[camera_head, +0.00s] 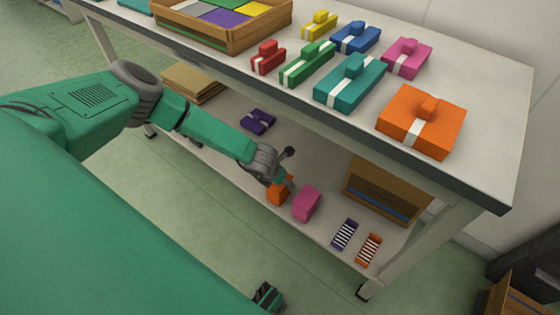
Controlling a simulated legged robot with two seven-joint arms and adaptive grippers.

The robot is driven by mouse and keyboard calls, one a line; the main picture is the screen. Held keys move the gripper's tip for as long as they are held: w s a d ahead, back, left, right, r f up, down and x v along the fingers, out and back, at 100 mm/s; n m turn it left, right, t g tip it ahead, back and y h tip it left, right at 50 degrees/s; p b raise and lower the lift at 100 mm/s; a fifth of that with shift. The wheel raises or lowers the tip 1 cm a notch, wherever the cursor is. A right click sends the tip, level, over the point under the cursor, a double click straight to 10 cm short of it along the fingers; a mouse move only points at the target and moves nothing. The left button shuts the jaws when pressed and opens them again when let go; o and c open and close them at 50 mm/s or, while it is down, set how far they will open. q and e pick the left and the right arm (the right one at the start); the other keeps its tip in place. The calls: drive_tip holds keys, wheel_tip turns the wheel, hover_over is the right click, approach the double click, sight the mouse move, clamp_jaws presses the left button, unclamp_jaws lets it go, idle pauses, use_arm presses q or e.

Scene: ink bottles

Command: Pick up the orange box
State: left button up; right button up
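A small orange box (279,191) stands on the lower shelf, partly hidden by my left gripper. My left gripper (289,167) reaches in from the left over the shelf, just above and against this box in the picture. Its fingers look spread, one up and one down toward the box; whether they touch it is unclear. A larger flat orange box (421,118) with a white band and a raised orange piece lies on the tabletop at the right.
A pink box (307,203) stands close right of the small orange box. Purple and orange striped pieces (345,234) (369,250) lie farther right. A cardboard box (384,190) stands behind. The tabletop's front edge (330,118) overhangs the shelf.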

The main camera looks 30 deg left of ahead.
use_arm(q)
drive_tip(key=b+x, duration=0.1)
drive_tip(key=x, duration=0.2)
drive_tip(key=shift+s+f, duration=0.1)
drive_tip(key=shift+f, duration=0.1)
drive_tip(key=shift+w+a+f, duration=0.15)
drive_tip(key=shift+w+f, duration=0.05)
drive_tip(key=shift+f, duration=0.15)
drive_tip(key=shift+r, duration=0.1)
drive_tip(key=c, duration=1.4)
